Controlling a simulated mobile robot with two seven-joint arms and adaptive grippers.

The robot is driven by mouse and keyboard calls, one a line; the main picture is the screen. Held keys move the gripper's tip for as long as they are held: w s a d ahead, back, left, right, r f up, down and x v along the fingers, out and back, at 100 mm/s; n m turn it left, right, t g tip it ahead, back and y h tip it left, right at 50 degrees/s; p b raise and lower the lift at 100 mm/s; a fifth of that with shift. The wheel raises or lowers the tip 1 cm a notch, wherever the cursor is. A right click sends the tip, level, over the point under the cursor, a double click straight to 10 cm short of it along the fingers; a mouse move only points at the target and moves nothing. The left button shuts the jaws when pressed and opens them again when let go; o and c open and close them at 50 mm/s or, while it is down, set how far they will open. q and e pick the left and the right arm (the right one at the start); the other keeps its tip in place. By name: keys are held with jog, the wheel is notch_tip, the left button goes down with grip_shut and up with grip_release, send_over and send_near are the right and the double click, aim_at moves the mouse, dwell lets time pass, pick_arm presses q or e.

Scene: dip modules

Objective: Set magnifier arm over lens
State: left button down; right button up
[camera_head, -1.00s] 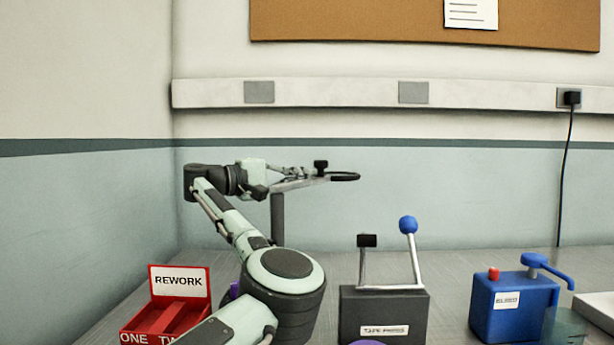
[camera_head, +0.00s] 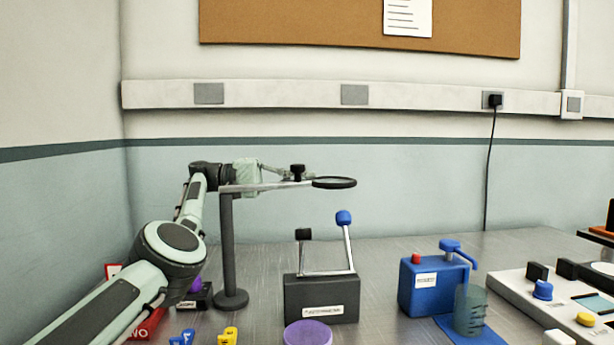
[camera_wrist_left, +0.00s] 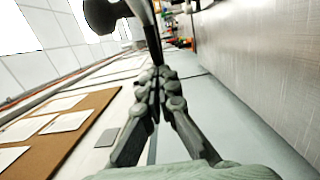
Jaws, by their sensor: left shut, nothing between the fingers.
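The magnifier stands at the back left in the head view: a dark upright post (camera_head: 228,245) on a round base, with a thin grey arm (camera_head: 255,187) reaching right to a dark lens ring (camera_head: 334,182). A black knob (camera_head: 297,171) sits on the arm near the ring. My left gripper (camera_head: 287,175) is shut and empty, beside the arm close to the knob; I cannot tell whether it touches. My right gripper is not in view.
A dark labelled box (camera_head: 321,298) with two uprights stands right of the post. A purple disc (camera_head: 308,333) lies in front. A blue dispenser (camera_head: 425,288), a translucent cup (camera_head: 469,310) and a white control panel (camera_head: 545,300) are further right. The red rework bin is mostly behind my left arm.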

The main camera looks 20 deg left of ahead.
pick_arm(q)
jog(key=shift+s+d+m+g, duration=0.6)
jog(key=shift+d+g, duration=0.2)
jog(key=shift+g, duration=0.1)
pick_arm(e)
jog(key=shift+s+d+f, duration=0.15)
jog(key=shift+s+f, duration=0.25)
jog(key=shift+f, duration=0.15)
pick_arm(q)
jog(key=shift+d, duration=0.1)
